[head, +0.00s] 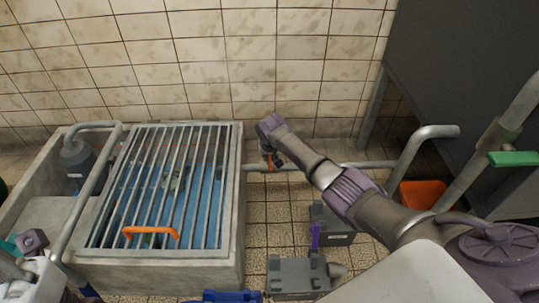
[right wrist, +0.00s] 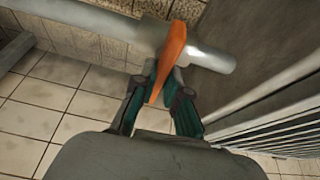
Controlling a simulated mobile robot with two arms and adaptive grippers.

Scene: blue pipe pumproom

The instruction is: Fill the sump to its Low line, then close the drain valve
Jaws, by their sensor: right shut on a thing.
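The concrete sump (head: 237,220) stands at left in the head view under a metal bar grate with an orange handle (head: 150,232). Blue water or a blue interior shows between the bars; I cannot make out a Low line. A pipe (head: 345,165) leaves the sump's right side. My right gripper (head: 271,158) reaches down to this pipe. In the right wrist view its teal fingers (right wrist: 162,85) are shut on an orange valve lever (right wrist: 173,50), mounted at the short pipe end (right wrist: 212,58). Part of my left arm and gripper (head: 22,242) shows at the lower left edge; its jaws are unclear.
A grey pump (head: 77,160) sits in the sump's left compartment. Grey boxes (head: 297,272) stand on the tiled floor right of the sump. An orange bin (head: 422,193) and a green handle (head: 514,158) on a pipe are at right, beside a dark cabinet (head: 460,80).

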